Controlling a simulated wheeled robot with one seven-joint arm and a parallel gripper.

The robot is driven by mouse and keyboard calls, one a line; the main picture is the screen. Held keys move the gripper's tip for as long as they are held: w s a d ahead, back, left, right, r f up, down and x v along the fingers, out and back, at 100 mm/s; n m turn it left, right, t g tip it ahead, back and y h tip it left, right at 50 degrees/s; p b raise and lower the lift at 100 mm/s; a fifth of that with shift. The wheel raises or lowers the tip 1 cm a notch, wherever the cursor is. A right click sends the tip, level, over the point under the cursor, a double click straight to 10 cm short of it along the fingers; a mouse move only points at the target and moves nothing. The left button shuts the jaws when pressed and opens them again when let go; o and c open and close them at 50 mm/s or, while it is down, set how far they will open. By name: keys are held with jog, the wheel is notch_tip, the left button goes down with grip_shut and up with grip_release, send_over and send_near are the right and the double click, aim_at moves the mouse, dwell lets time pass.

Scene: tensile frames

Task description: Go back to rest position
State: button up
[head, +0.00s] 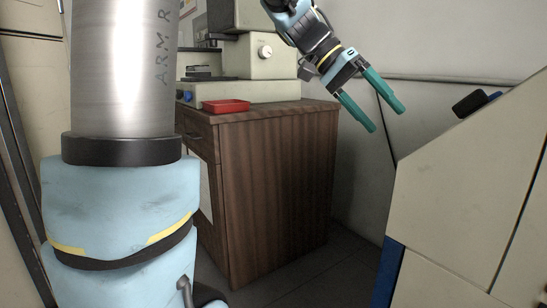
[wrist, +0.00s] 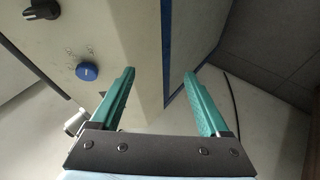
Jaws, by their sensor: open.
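My gripper (head: 388,117) is in the upper right of the head view. Its two teal fingers are apart and point down and to the right, with nothing between them. It is in the air between the wooden cabinet (head: 270,190) and the beige machine housing (head: 460,190). In the wrist view, my gripper (wrist: 158,75) also shows open and empty. Beyond its fingers is a beige panel (wrist: 140,40) with a blue button (wrist: 87,72) and a black knob (wrist: 42,9). The fingers seem clear of the panel, but the exact distance cannot be told.
A red tray (head: 226,106) sits on the cabinet top, by a beige instrument (head: 262,58) with a round knob. A black object (head: 469,103) is on the right housing's sloped top. A floor gap (head: 325,270) lies between cabinet and housing. A cable (wrist: 231,100) hangs near the wall.

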jog(key=w+a+f+n+t+y, duration=0.35)
jog(key=a+f+n, duration=0.25)
jog(key=a+f, duration=0.75)
jog(key=s+a+f+n+t+y+p, duration=0.1)
jog(key=s+a+f+n+y, duration=0.1)
jog(key=a+f, duration=0.45)
jog(key=s+a+f+n+t+y, duration=0.1)
jog(key=s+a+f+n+y, duration=0.15)
jog(key=a+f, duration=0.4)
notch_tip(320, 180, up, 38)
jog(key=a+p, duration=0.1)
jog(key=p, duration=3.5)
jog(key=shift+w+a, duration=0.2)
jog(key=shift+a, duration=0.1)
jog(key=shift+f, duration=0.15)
